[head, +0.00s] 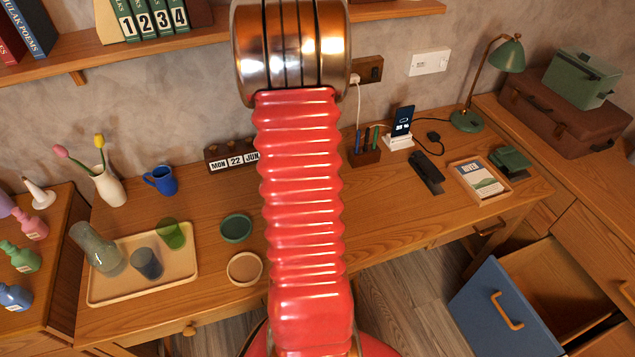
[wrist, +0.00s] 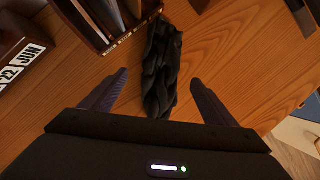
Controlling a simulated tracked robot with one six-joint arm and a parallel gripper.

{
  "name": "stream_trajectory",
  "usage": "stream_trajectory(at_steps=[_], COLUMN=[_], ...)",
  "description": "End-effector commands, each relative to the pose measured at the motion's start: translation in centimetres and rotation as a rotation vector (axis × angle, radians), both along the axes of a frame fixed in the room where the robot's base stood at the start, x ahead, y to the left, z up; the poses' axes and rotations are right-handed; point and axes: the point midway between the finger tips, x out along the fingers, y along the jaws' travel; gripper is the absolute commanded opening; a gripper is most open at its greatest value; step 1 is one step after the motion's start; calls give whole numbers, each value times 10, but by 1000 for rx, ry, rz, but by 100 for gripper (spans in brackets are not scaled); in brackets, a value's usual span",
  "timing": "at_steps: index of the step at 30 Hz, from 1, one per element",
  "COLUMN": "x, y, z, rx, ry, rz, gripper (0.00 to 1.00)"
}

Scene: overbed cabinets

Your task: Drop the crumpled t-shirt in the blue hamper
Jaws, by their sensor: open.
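A dark crumpled, folded cloth-like bundle (wrist: 162,65) lies on the desk in the wrist view, and I cannot tell for sure that it is the t-shirt. My gripper (wrist: 158,90) is open, with one finger on each side of the bundle's near end; I cannot tell whether they touch it. In the head view a black object (head: 426,172) lies on the desk right of the pen holder; whether it is the same thing is unclear. No blue hamper is recognisable. My red arm hides the middle of the head view.
An open drawer with a blue front (head: 500,310) juts out at lower right. The pen holder (head: 366,157), phone stand (head: 399,140), book tray (head: 478,182) and green lamp (head: 467,120) stand on the desk's right half. A tray (head: 180,272) with glassware is at left.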

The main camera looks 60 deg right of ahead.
Motion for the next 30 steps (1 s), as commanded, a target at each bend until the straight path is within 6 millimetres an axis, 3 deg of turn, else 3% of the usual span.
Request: stream_trajectory(at_steps=[14,30], x=[0,-2], y=[-2,-19], z=[-6,-50], rx=[1,1], ry=[0,1], rz=[1,2], gripper=[81,81])
